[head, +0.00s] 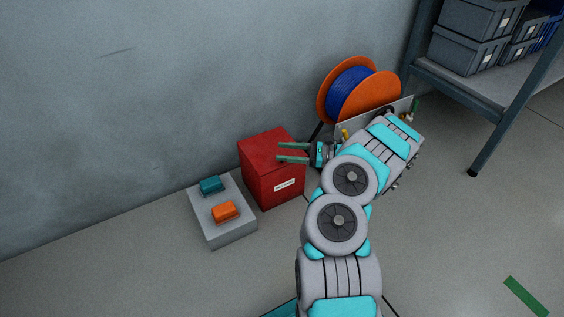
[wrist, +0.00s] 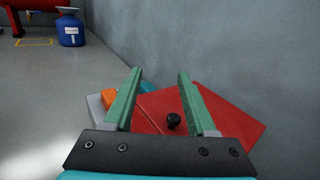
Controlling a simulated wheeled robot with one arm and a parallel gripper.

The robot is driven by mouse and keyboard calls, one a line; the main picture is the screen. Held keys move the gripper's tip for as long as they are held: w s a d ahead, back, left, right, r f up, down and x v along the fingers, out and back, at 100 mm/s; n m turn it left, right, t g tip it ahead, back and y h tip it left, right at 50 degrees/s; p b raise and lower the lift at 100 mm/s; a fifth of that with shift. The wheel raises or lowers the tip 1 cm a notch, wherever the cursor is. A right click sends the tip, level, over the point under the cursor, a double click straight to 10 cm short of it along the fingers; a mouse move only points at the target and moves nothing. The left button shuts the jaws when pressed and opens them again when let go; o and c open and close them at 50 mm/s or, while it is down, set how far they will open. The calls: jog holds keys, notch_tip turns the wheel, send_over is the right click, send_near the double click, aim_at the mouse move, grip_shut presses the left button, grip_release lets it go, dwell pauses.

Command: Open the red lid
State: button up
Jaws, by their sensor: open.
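The red box (head: 274,182) stands on the floor by the wall, with a white label on its front. Its red lid (head: 270,146) is closed on top; the lid also shows in the wrist view (wrist: 225,116), with a round black knob (wrist: 174,120) on it. My gripper (head: 278,151) is open, its two green fingers reaching over the lid from the right. In the wrist view my gripper (wrist: 160,76) has the knob showing between its fingers, near the right one. I cannot tell how far the fingers are above the lid.
A grey block (head: 229,232) with a teal piece (head: 211,185) and an orange piece (head: 225,211) stands left of the box. An orange reel of blue cable (head: 350,92) is behind my arm. A shelf (head: 455,86) with grey bins stands at right. Floor in front is clear.

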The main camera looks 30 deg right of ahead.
jog(key=s+d+f+m+t+h, duration=0.2)
jog(key=d+f+m, duration=0.1)
jog(key=d+f, duration=0.3)
jog(key=b+x, duration=0.1)
jog(key=x, duration=0.6)
jog(key=shift+w+a+b, duration=0.25)
jog(key=shift+w+b, duration=0.05)
grip_shut()
dwell(0.9)
